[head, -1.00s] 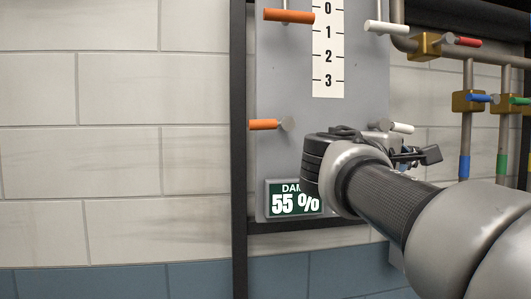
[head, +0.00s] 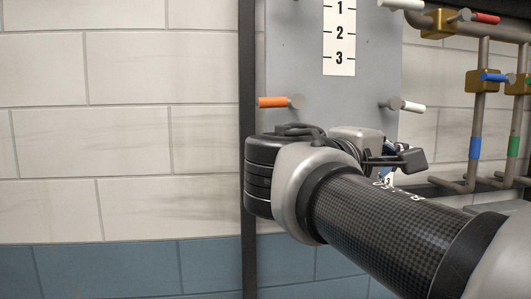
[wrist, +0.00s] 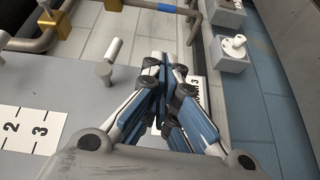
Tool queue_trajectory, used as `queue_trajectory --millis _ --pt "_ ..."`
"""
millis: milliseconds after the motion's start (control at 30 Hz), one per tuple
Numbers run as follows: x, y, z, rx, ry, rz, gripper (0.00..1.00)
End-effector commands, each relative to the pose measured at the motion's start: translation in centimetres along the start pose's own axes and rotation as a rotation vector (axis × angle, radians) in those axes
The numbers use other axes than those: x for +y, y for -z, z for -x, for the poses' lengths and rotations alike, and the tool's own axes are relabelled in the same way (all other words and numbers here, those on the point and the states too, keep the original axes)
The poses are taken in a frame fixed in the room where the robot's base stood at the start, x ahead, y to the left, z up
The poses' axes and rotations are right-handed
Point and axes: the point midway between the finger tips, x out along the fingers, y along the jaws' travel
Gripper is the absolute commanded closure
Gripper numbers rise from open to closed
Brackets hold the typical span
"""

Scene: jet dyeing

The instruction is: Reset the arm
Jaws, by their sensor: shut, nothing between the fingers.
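My gripper (wrist: 165,68) shows in the wrist view with its blue and white fingers together and nothing between them. It is in front of the lower part of the grey panel (wrist: 85,88), beside a white-handled lever (wrist: 114,49) and apart from it in the picture. In the head view my arm reaches in from the lower right, and its wrist covers the bottom of the grey panel (head: 290,60). The fingers are mostly hidden behind the arm there.
An orange-handled lever (head: 274,102) and a white-handled lever (head: 408,106) stick out above my wrist, below a number scale (head: 339,40). Pipes with brass valves (head: 483,81) stand at right. A box with a white knob (wrist: 234,47) is right of my gripper. Bare wall fills the left.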

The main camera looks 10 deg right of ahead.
Motion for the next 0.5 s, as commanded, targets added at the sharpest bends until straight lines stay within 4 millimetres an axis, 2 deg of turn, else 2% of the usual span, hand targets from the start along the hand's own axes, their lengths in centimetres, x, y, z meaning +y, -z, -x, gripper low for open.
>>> queue_trajectory --millis 67,167,267,300,367,400,500 --pt "-1.1 -0.6 -0.1 -0.002 0.037 -0.003 1.0" --pt "-4.8 -2.4 0.0 -0.002 0.156 -0.017 1.0" --pt "-10.8 -5.1 0.9 -0.008 0.35 -0.056 1.0" --pt "-13.5 -6.2 1.7 -0.011 0.439 -0.08 1.0" --pt "-17.6 -7.9 3.4 -0.019 0.574 -0.125 1.0" --pt "-20.2 -8.9 4.7 -0.025 0.663 -0.161 1.0" --pt "-26.3 -11.1 8.7 -0.048 0.882 -0.272 1.0"
